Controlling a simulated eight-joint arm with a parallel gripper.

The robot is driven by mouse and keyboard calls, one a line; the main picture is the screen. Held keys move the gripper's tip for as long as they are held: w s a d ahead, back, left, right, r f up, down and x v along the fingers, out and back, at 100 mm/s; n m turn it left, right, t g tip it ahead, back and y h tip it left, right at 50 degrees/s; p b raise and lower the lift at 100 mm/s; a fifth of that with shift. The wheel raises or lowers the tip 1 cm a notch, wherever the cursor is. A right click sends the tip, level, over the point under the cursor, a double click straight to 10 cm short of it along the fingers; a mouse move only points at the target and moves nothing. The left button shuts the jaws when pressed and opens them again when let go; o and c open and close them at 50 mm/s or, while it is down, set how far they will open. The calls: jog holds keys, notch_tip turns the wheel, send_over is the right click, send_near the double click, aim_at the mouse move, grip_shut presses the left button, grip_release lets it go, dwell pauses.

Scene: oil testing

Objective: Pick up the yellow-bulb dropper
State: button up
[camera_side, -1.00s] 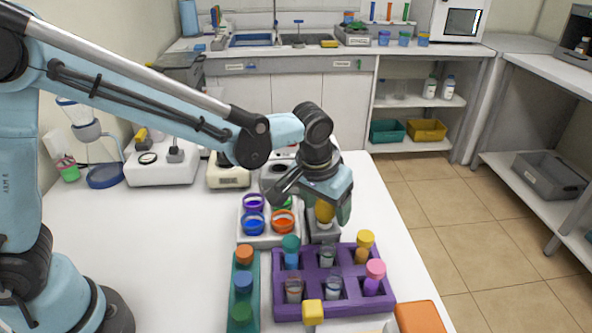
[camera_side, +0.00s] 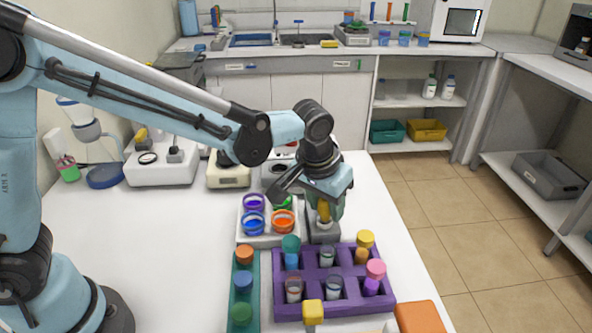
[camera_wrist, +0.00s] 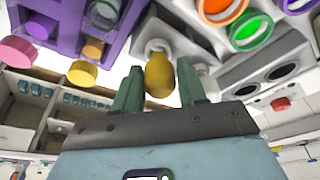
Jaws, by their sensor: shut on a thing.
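The yellow-bulb dropper (camera_side: 323,212) stands upright in a small grey holder (camera_side: 323,236) behind the purple rack. In the wrist view its yellow bulb (camera_wrist: 160,76) is between the two green fingers of my gripper (camera_wrist: 160,85), and the holder (camera_wrist: 160,40) shows beyond it. In the side view my gripper (camera_side: 326,203) is low over the holder, shut on the bulb. The dropper's lower part is hidden in the holder.
A purple rack (camera_side: 304,256) with vials, some with coloured caps, is just in front. A white tray (camera_side: 268,240) with several coloured-liquid cups is to the left. A teal rack (camera_side: 254,312) and orange block (camera_side: 420,317) are nearer.

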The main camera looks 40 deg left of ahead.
notch_tip(320, 180, up, 9)
jog(key=shift+a, duration=0.1)
jog(key=s+a+f, duration=0.4)
jog(key=s+a, duration=0.4)
jog(key=a, duration=0.3)
jog(key=shift+s+a, duration=0.15)
jog(key=shift+s, duration=0.05)
jog(key=shift+c, duration=0.4)
jog(key=c, duration=0.3)
jog(key=shift+c, duration=0.2)
jog(key=shift+f, duration=2.05)
dwell(1.4)
dwell(0.6)
